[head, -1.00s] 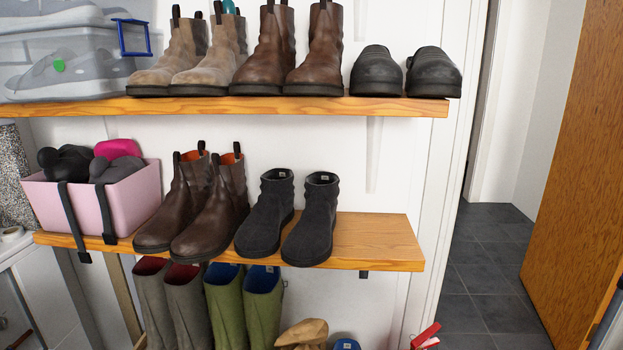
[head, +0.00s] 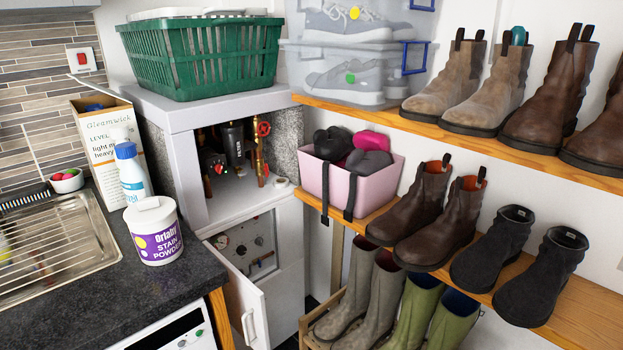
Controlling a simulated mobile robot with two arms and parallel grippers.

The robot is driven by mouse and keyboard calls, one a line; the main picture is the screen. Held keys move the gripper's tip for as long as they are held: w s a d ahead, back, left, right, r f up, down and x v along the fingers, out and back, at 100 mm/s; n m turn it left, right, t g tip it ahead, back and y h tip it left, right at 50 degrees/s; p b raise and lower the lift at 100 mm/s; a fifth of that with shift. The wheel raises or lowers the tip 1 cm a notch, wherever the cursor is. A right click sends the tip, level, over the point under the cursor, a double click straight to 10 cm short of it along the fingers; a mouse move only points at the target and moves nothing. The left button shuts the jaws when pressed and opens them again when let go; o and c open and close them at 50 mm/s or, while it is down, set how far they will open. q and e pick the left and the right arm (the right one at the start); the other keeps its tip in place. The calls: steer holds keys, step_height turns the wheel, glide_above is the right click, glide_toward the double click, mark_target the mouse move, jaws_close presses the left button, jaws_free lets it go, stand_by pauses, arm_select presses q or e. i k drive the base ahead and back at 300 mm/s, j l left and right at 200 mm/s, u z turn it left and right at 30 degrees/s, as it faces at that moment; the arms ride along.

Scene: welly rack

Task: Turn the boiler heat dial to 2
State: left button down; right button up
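The boiler (head: 185,115) is a white cabinet left of the shelves, below a green basket. Its upper part is open and shows pipes, a dark cylinder (head: 232,142) and a red valve wheel (head: 264,128). Lower down is a grey control panel (head: 262,232) with a round gauge (head: 221,241) and several small knobs (head: 241,250). The white lower door (head: 248,312) stands open in front of it and covers part of the panel. The knobs are too small to tell which is the heat dial or its setting. Neither gripper is in view.
A dark worktop (head: 120,277) with a sink (head: 45,240), a stain powder tub (head: 153,232) and a bottle (head: 131,172) lies left of the boiler. Shelves with boots (head: 410,215) and a pink box (head: 345,183) stand right. Wellies (head: 368,300) stand on a low wooden rack.

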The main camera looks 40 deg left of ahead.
mark_target(241, 250)
steer(key=u, duration=0.45)
steer(key=j+u, duration=0.1)
steer(key=u, duration=0.85)
steer(key=i+u, duration=0.1)
steer(key=u, duration=0.35)
steer(key=k, duration=0.15)
steer(key=i, duration=0.15)
